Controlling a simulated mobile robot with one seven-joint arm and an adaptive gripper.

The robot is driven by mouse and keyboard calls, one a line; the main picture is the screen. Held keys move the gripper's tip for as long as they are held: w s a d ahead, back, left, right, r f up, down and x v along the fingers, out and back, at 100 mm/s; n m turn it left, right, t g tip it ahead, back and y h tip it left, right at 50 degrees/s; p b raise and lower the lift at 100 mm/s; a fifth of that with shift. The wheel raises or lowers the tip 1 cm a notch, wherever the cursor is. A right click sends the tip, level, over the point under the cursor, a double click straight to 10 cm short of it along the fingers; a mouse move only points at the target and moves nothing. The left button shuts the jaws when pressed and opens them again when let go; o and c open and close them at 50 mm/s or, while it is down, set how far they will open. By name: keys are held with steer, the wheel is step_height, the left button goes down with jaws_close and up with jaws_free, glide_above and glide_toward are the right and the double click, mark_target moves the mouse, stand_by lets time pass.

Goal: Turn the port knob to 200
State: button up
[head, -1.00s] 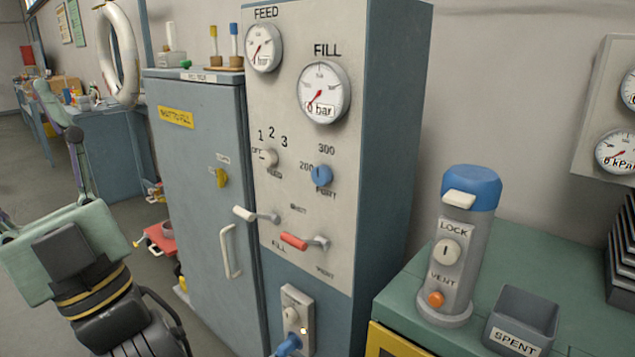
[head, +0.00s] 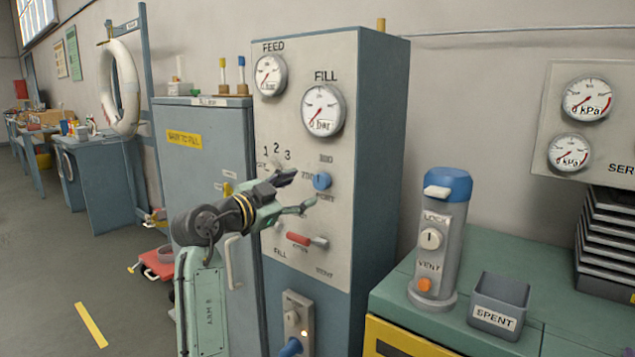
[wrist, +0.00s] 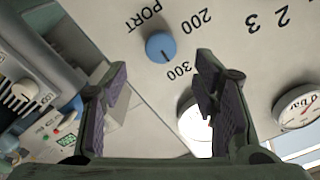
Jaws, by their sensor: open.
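The port knob (head: 321,181) is a small round blue knob on the pale panel (head: 372,50), below the FILL gauge (head: 323,110). It also shows in the wrist view (wrist: 160,47), where the panel lettering is upside down. There its dark mark points toward the 300 label (wrist: 180,70), and the 200 label (wrist: 207,22) is to its upper right. My gripper (head: 301,191) is open and empty in front of the panel, just left of and below the knob in the head view. In the wrist view the knob appears beyond the gap between the fingers (wrist: 162,68), untouched.
A red lever (head: 299,239) sticks out below my gripper. A grey cabinet (head: 190,120) stands left. At right, a blue-topped canister (head: 440,240) and SPENT bin (head: 499,305) stand on the green bench.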

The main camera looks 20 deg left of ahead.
mark_target(319, 182)
steer(key=p+x, duration=0.1)
steer(key=x, duration=0.6)
steer(key=shift+w+p, duration=0.15)
steer(key=shift+p, duration=0.25)
steer(key=shift+c, duration=0.3)
steer(key=c, duration=1.1)
